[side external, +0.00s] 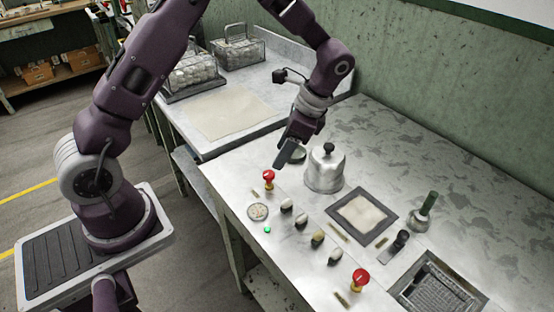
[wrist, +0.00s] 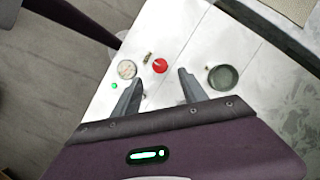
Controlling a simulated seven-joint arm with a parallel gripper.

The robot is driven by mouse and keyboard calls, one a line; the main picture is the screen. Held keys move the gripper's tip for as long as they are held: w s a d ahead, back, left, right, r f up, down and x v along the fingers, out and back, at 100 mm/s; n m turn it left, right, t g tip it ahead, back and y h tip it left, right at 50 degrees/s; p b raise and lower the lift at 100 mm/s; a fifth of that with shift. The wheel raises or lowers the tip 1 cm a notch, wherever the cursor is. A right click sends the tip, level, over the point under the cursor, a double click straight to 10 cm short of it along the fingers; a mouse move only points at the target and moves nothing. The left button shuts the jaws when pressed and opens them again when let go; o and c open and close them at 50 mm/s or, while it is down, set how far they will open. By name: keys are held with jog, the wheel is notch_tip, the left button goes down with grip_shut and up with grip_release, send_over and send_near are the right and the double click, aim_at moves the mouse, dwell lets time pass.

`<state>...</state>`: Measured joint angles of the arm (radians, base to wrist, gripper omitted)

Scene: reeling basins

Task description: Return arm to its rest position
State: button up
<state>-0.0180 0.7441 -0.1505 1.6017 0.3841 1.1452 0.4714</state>
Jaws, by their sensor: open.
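My gripper (side external: 287,155) is above the left part of the metal work table (side external: 380,135). In the wrist view my gripper (wrist: 156,88) shows two dark fingers spread apart with nothing between them. A red button (wrist: 159,66) lies just beyond the fingers in that view, and it also shows in the side view (side external: 268,177).
A metal dome with a black knob (side external: 325,168) stands close right of my gripper. Several knobs line the front edge, with a second red button (side external: 359,278). A green-handled tool (side external: 424,208) and a sunken basin (side external: 437,284) are at the right. Wire baskets (side external: 238,48) stand behind.

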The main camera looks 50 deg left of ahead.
jog(key=shift+r, duration=0.15)
jog(key=s+d+r+n+t+h, duration=0.1)
jog(key=s+r+n+t, duration=0.1)
jog(key=s+r, duration=0.35)
jog(key=s+r+n+t, duration=0.2)
jog(key=s+r, duration=0.1)
jog(key=r, duration=0.6)
jog(key=s+d+r+n+t+h, duration=0.1)
jog(key=s+r+n+t, duration=0.1)
jog(key=s, duration=0.4)
jog(key=s+d+r+n+t+h, duration=0.1)
jog(key=s+n+t, duration=0.1)
jog(key=s, duration=0.5)
jog(key=shift+d+r+n+t, duration=0.3)
jog(key=shift+d+r+n, duration=0.05)
jog(key=shift+n, duration=0.25)
